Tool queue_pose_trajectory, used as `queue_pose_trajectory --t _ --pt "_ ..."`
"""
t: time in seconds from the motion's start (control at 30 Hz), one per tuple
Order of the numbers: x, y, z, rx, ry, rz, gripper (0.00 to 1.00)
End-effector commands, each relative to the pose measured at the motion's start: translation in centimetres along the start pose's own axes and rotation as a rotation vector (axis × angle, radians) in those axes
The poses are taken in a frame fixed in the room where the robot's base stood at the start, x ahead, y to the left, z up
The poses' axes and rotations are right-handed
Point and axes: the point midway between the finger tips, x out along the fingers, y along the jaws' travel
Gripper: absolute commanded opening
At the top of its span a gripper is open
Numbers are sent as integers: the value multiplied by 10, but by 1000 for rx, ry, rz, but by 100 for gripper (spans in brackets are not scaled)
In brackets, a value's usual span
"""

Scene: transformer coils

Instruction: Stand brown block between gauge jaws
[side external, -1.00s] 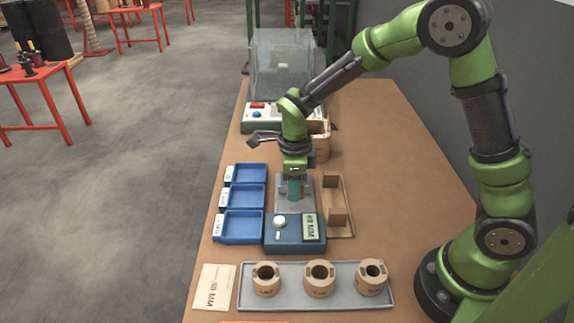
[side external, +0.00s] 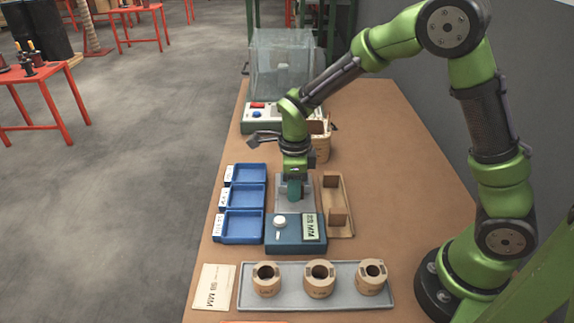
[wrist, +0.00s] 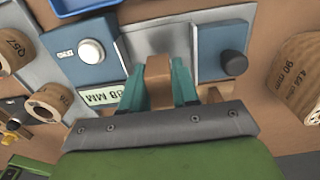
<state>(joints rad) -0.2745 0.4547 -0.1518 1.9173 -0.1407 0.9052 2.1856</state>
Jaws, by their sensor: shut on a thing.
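My gripper (side external: 294,192) points down over the grey bed of the gauge. Its teal fingers are shut on a brown block (wrist: 158,72), which shows between the fingertips in the wrist view. In that view the block lies between the gauge's blue body (wrist: 82,62), with a white knob, and a blue part (wrist: 222,50) with a dark knob. In the side view, the blue gauge body (side external: 283,245) with its display (side external: 313,227) stands in front of the gripper. The fingers hide the block there. I cannot tell whether the block touches the bed or the jaws.
A wooden tray (side external: 347,228) with brown blocks lies right of the gauge. Blue bins (side external: 242,226) stand to the left. A grey tray (side external: 330,303) in front holds three coils, beside a paper card (side external: 213,287). A clear-walled box (side external: 268,70) stands behind.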

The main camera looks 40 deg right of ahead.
Motion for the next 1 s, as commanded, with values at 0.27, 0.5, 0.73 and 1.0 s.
queue_pose_trajectory --t 0.27,0.5,0.73,1.0 --pt "10 0 0 -1 2 1 0" --pt "19 0 0 0 2 1 0" --pt "27 0 0 0 2 1 0" --pt "33 0 0 0 1 1 32"
